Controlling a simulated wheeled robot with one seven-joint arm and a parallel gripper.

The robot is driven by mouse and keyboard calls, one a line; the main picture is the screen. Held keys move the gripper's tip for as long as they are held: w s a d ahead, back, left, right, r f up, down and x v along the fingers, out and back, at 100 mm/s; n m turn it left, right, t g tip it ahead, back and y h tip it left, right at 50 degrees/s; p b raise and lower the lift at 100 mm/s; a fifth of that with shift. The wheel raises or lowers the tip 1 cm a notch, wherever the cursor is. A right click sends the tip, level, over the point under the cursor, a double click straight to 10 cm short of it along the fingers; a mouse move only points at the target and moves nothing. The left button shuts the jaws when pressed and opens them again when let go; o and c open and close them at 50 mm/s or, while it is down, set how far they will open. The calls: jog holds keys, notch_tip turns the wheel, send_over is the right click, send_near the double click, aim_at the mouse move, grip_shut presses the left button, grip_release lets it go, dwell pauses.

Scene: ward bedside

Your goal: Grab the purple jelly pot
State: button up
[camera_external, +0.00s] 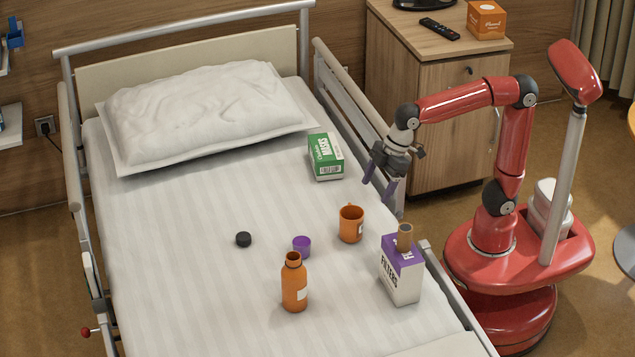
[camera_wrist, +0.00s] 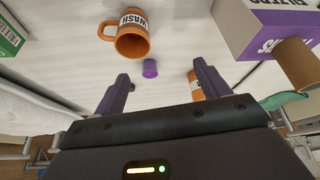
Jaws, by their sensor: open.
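The purple jelly pot (camera_external: 302,246) is a small round pot on the white bed sheet. It stands just behind the orange bottle (camera_external: 294,283) and left of the orange mug (camera_external: 351,224). In the wrist view the purple pot (camera_wrist: 150,68) shows beyond the fingertips, in the gap between them. My gripper (camera_external: 379,182) is open and empty, above the bed's right side near the rail, well apart from the pot. In the wrist view my gripper's two fingers (camera_wrist: 160,80) stand wide apart. The wrist view also shows the mug (camera_wrist: 131,36), marked WASH.
A white and purple filters box (camera_external: 400,278) stands at the bed's right, with a brown cardboard tube (camera_external: 404,237) at its top. A green masks box (camera_external: 325,157) lies near the pillow (camera_external: 205,110). A black puck-shaped thing (camera_external: 243,239) lies left of the pot. The bed's left side is clear.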

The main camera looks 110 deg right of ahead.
jog(key=n+b, duration=0.2)
send_near(301, 240)
jog(key=f, duration=0.2)
jog(key=shift+w+d+f+g+y, duration=0.15)
jog(key=shift+w+g+y, duration=0.05)
jog(key=shift+w, duration=0.15)
jog(key=shift+w+d+f+g+y, duration=0.1)
jog(key=shift+w+d+g+y, duration=0.1)
jog(key=shift+w, duration=0.2)
jog(key=x, duration=0.7)
jog(key=shift+w+a+f+b, duration=0.1)
jog(key=shift+a+f+b, duration=0.05)
jog(key=shift+b, duration=0.25)
jog(key=c, duration=1)
